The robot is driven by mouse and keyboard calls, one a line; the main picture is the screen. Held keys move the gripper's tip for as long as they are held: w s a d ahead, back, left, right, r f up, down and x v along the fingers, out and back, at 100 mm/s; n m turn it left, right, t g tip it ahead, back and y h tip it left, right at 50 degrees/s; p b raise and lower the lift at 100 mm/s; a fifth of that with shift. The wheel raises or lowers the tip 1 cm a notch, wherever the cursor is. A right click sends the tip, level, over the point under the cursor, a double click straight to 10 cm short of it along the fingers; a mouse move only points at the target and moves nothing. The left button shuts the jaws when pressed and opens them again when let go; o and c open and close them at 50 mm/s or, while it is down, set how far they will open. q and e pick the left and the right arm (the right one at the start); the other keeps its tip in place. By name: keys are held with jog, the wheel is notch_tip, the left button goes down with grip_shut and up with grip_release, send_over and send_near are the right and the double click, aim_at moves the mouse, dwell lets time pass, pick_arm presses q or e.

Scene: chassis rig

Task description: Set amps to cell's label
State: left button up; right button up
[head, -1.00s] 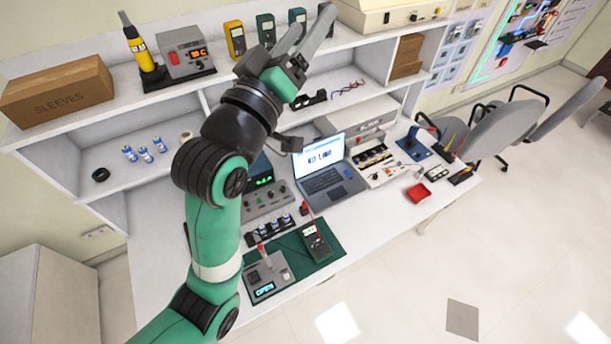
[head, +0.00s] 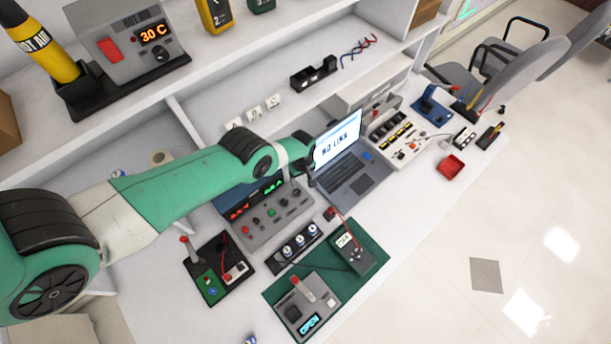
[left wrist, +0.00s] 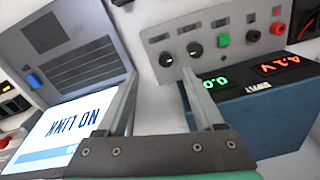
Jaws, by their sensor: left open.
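The power supply (head: 275,218) stands on the bench with a grey sloped panel of knobs and buttons. In the left wrist view its blue case (left wrist: 265,110) carries a green readout (left wrist: 213,82) that looks like 0.0 and a red readout (left wrist: 280,65) starting with 4. Black knobs (left wrist: 194,48) and a green button (left wrist: 223,41) show there. My left gripper (left wrist: 158,78) is open and empty, its fingers apart before the panel; in the head view its dark wrist (head: 300,150) hides the fingertips. Cells (head: 300,244) sit in a black holder; their labels are unreadable. My right gripper is not seen.
An open laptop (head: 345,170) reading NO LINK stands right of the supply, close to the gripper. A green mat (head: 373,262) holds a multimeter (head: 352,247) and a tester (head: 306,304) reading OPEN. A switch board (head: 218,270) lies left. The bench's right front is clear.

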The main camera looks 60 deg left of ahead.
aim_at(297, 191)
pick_arm(q)
jog(key=shift+n, duration=0.5)
jog(key=f+b, duration=0.4)
jog(key=s+a+f+b, duration=0.1)
jog(key=f+b, duration=0.3)
jog(key=a+f+b, duration=0.1)
jog(key=f+b, duration=0.3)
jog(key=f, duration=0.1)
jog(key=shift+s+a+f, duration=0.1)
jog(key=shift+s+a, duration=0.05)
jog(key=shift+a, duration=0.1)
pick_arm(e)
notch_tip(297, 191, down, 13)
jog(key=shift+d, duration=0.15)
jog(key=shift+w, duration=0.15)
pick_arm(q)
grip_shut()
